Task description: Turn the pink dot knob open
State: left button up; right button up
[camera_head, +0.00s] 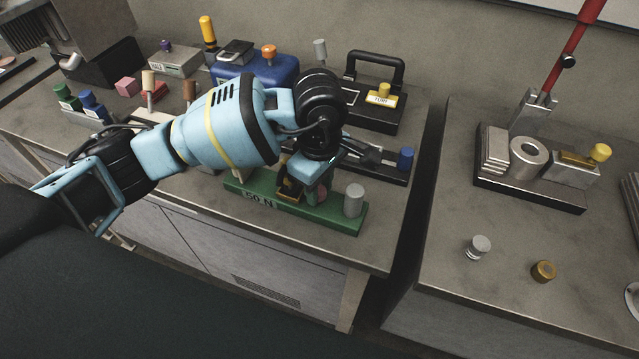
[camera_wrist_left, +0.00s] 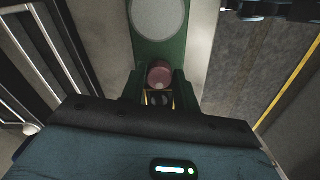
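A pinkish knob (camera_wrist_left: 160,74) sits on a green base near a large grey disc in the left wrist view. In the head view the knob (camera_head: 323,190) is partly hidden by my left gripper (camera_head: 305,186), which reaches down over the green base (camera_head: 285,216) marked "50 N". In the left wrist view the dark fingers of my left gripper (camera_wrist_left: 160,92) stand on either side of the knob. I cannot tell whether they press on it. No pink dot can be made out. My right gripper is not in view.
A grey cylinder (camera_head: 354,200) stands on the green base's right end. Behind are a blue-knobbed fixture (camera_head: 404,160) and a black-handled fixture (camera_head: 376,112). A gap separates this bench from the right bench, which holds a metal fixture (camera_head: 528,156) and two loose knobs.

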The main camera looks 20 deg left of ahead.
pick_arm(q)
jog(key=c, duration=0.5)
